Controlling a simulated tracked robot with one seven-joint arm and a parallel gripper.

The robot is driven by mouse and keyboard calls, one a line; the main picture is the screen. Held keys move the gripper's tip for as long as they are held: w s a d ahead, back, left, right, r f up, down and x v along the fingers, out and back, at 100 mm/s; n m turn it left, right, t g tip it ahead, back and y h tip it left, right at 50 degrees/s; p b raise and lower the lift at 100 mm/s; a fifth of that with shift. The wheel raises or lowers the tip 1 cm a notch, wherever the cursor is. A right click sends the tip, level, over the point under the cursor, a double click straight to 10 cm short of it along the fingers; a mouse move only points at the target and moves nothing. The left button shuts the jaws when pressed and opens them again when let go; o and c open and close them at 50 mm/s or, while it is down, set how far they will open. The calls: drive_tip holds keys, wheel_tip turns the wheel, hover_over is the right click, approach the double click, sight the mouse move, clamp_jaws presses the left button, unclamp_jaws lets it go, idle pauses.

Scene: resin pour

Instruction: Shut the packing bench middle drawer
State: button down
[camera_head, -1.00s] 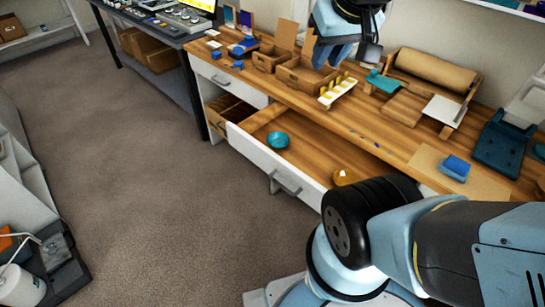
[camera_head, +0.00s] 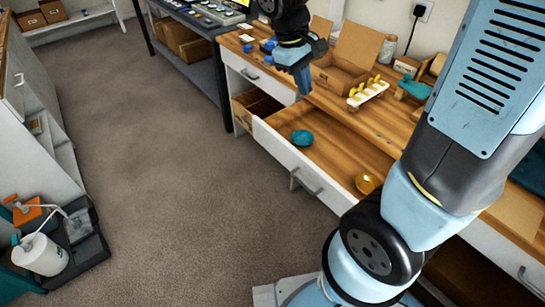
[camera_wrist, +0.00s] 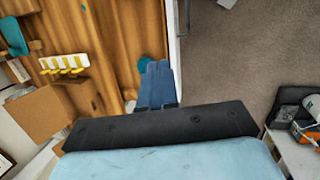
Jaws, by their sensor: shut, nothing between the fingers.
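The packing bench middle drawer (camera_head: 335,148) is pulled out, with a wooden inside and a white front panel (camera_head: 285,152) bearing a grey handle (camera_head: 308,180). A teal bowl (camera_head: 302,138) and a yellow bowl (camera_head: 367,183) sit inside it. My gripper (camera_head: 303,90) is shut and empty, pointing down near the drawer's left end. In the wrist view, the blue fingers (camera_wrist: 158,72) partly cover the teal bowl (camera_wrist: 145,64), and the white front edge (camera_wrist: 172,40) runs close beside them. The fingers' height above the drawer is hard to tell.
The bench top holds a cardboard box (camera_head: 342,75) and a white rack with yellow pieces (camera_head: 367,92). A shut white drawer (camera_head: 245,68) is at the bench's left. The carpet (camera_head: 180,180) before the open drawer is clear. A white jug (camera_head: 40,255) stands at far left.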

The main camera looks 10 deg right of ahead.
drive_tip(key=w+a+f+n+h, duration=0.25)
drive_tip(key=a+f, duration=0.25)
drive_tip(key=f, duration=0.3)
drive_tip(key=w+a+f+n+h, duration=0.1)
drive_tip(key=a+f+n+h, duration=0.35)
drive_tip(key=f, duration=0.35)
drive_tip(key=n+t+h, duration=0.5)
drive_tip(key=n+t, duration=0.4)
drive_tip(key=n, duration=0.1)
approach(279, 152)
drive_tip(key=x, duration=0.6)
drive_tip(key=shift+w+d+f, duration=0.15)
drive_tip(key=shift+w+d, duration=0.05)
drive_tip(key=shift+d, duration=0.15)
drive_tip(key=shift+w, duration=0.1)
